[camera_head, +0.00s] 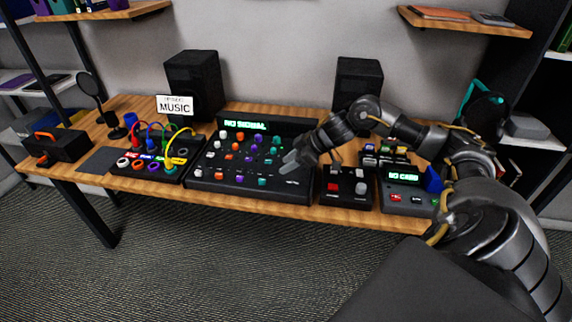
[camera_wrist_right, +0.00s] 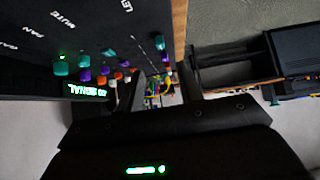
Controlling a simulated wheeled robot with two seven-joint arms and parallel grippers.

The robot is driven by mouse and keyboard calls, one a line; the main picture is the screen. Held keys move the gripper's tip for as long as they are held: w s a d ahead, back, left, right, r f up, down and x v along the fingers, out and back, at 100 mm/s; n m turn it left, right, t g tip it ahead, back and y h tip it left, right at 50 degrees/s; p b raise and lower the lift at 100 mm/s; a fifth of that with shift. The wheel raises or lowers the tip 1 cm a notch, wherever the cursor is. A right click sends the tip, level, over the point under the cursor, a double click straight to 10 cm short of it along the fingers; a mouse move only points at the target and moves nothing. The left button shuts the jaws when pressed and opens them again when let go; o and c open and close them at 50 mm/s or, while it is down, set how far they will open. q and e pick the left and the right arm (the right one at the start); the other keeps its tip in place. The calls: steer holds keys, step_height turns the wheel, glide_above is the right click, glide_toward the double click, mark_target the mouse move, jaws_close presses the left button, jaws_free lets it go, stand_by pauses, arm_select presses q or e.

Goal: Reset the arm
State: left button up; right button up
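My right arm (camera_head: 465,180) comes in from the right and bends over the desk. Its right gripper (camera_head: 289,163) hangs over the right part of the black mixer (camera_head: 240,186), pointing left. In the right wrist view the gripper (camera_wrist_right: 160,88) has its two dark fingers apart with nothing between them. The mixer (camera_wrist_right: 50,25), with its coloured knobs and green "NO SIGNAL" display, fills the upper left there. I cannot tell whether the fingers touch it. My left gripper is not in view.
The wooden desk (camera_head: 215,202) also holds a patch box (camera_head: 148,172) with coloured cables, a "MUSIC" sign (camera_head: 175,105), two speakers (camera_head: 194,82), a microphone (camera_head: 92,88), a toolbox (camera_head: 57,145), a small button box (camera_head: 345,186) and a "NO CARD" device (camera_head: 405,190).

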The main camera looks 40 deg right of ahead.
stand_by(0.3)
steer(key=s+a+f+t+h, duration=0.1)
steer(key=s+a+f, duration=0.1)
steer(key=a+f, duration=0.55)
steer(key=s+a+f+t, duration=0.2)
steer(key=s+a+f, duration=0.15)
steer(key=a, duration=0.65)
steer(key=s+a+f+m+g+h, duration=0.1)
steer(key=s+f+m+g+h, duration=0.2)
steer(key=s, duration=0.9)
steer(key=s+f+m+g+h, duration=0.1)
steer(key=s+f+m+g, duration=0.25)
steer(key=s, duration=0.95)
step_height(320, 180, down, 25)
steer(key=g, duration=0.1)
steer(key=s+d+f+n+g+p, duration=0.1)
steer(key=s+d+f, duration=0.3)
steer(key=s+f, duration=1.1)
steer(key=shift+s+f+h, duration=0.2)
steer(key=shift+s+h, duration=0.2)
steer(key=shift+s, duration=0.45)
